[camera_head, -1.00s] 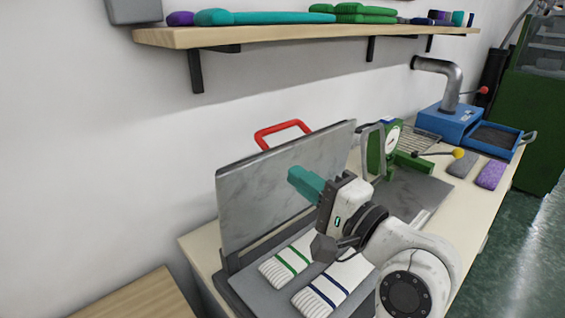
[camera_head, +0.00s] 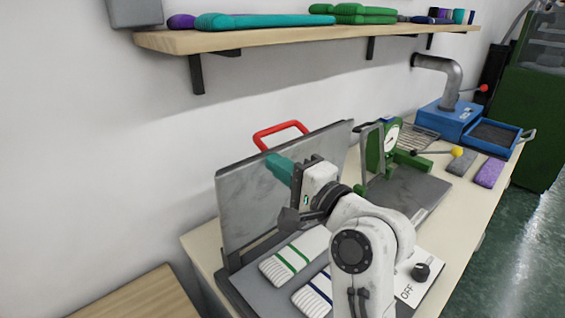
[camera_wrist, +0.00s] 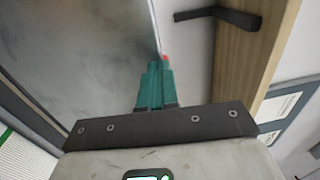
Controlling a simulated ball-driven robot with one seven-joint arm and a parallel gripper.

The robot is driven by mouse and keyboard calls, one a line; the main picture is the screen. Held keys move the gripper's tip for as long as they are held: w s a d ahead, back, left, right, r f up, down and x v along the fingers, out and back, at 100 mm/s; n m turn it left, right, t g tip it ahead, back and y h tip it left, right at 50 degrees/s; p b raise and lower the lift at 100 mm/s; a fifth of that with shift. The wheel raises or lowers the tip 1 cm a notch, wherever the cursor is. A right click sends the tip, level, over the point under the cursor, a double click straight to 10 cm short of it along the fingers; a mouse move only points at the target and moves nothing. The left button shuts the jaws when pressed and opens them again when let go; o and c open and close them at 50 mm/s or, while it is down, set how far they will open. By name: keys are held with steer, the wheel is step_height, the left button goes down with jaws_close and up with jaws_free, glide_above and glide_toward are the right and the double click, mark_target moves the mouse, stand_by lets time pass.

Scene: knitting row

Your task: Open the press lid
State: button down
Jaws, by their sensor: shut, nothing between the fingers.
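The press lid (camera_head: 245,200) is a grey metal plate standing nearly upright on its hinge side, with a red handle (camera_head: 281,134) at its top back edge. The press bed (camera_head: 247,280) lies below it, bearing white folded knits (camera_head: 293,256) with green and blue stripes. My gripper (camera_head: 275,166), with teal fingers, is in front of the lid's upper part. In the wrist view my gripper (camera_wrist: 158,66) shows shut and empty, its tips close to the edge of the lid (camera_wrist: 95,50). A bit of the red handle shows just past the tips. I cannot tell whether they touch the lid.
A wooden shelf (camera_head: 290,32) with knitted items hangs on the wall above. A green dial device (camera_head: 384,146) stands right of the lid, with a blue machine (camera_head: 452,121) further right. A panel marked OFF with a black knob (camera_head: 420,271) is by my arm.

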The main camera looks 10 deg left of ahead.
mark_target(263, 154)
steer(key=w+a+r+p, duration=0.1)
steer(key=p, duration=0.1)
steer(key=w+a+h+p, duration=0.1)
steer(key=p, duration=0.1)
steer(key=shift+a+r+g+p, duration=0.2)
steer(key=shift+r+g+p, duration=0.1)
steer(key=shift+r+g, duration=0.1)
steer(key=shift+w+a+g+h+p, duration=0.3)
steer(key=shift+w+a+h+p, duration=0.3)
steer(key=shift+p, duration=0.55)
steer(key=shift+w+a+f+g+h+p, duration=0.15)
steer(key=shift+w+a+g+h+p, duration=0.2)
steer(key=shift+a+p, duration=0.5)
steer(key=shift+d, duration=0.1)
